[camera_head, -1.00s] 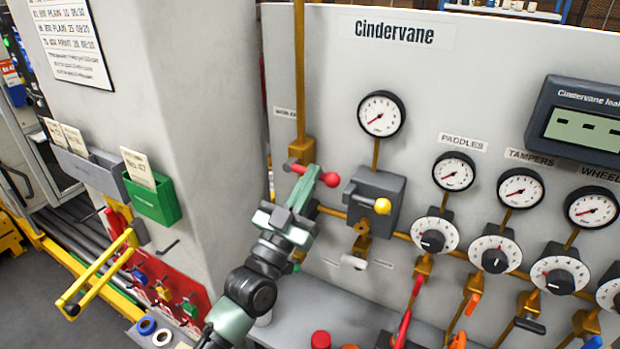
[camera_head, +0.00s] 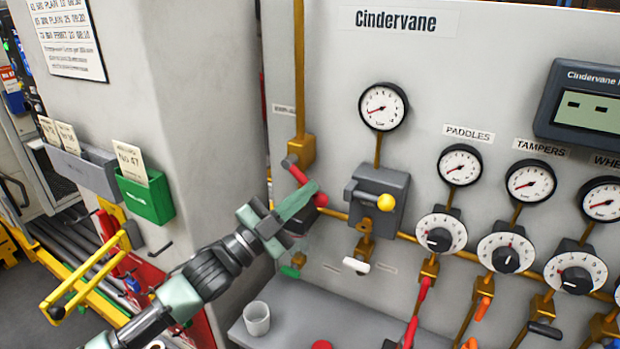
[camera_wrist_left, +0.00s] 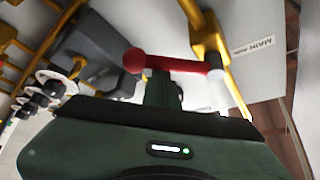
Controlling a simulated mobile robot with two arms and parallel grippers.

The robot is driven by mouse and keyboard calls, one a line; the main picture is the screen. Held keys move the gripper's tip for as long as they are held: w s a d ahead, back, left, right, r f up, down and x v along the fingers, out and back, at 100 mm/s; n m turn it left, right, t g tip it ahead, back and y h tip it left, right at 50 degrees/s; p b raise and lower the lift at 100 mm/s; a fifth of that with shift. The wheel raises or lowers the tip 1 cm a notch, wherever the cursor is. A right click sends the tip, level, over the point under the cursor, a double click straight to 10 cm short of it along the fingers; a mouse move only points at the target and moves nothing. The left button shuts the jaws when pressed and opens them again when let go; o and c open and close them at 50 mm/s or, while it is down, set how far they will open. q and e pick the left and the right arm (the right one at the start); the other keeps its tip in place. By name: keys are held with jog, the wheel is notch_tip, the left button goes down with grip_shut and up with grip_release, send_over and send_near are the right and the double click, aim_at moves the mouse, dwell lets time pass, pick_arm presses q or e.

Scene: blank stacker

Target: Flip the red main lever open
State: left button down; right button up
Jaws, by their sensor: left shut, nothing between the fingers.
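The red main lever (camera_head: 299,174) sits on a brass valve (camera_head: 301,149) at the left of the grey panel. In the head view it slants down to the right from its grey pivot. My left gripper (camera_head: 308,193) is shut and empty, its fingertips at the lever's lower part and partly covering it. In the left wrist view the red lever (camera_wrist_left: 180,65) crosses just beyond my green fingers, its rounded end to the left. Whether the fingers touch it I cannot tell. My right gripper is not in view.
A white cup (camera_head: 257,318) stands on the grey ledge (camera_head: 290,325) below. A green card holder (camera_head: 147,199) hangs on the left pillar.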

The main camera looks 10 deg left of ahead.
pick_arm(q)
jog(key=shift+w+a+f+m+g+b, duration=0.1)
jog(key=shift+w+a+f+m+g, duration=0.25)
jog(key=shift+a+m, duration=0.4)
jog(key=shift+w+a+f+m+g+b, duration=0.2)
jog(key=shift+a+f+m+g, duration=0.1)
jog(key=shift+a+f+m, duration=0.35)
jog(key=shift+w+a+f+m+g+b, duration=0.1)
jog(key=shift+w+a+f+m+g, duration=0.25)
jog(key=shift+a+m, duration=0.4)
jog(key=shift+a, duration=0.1)
jog(key=shift+s, duration=0.1)
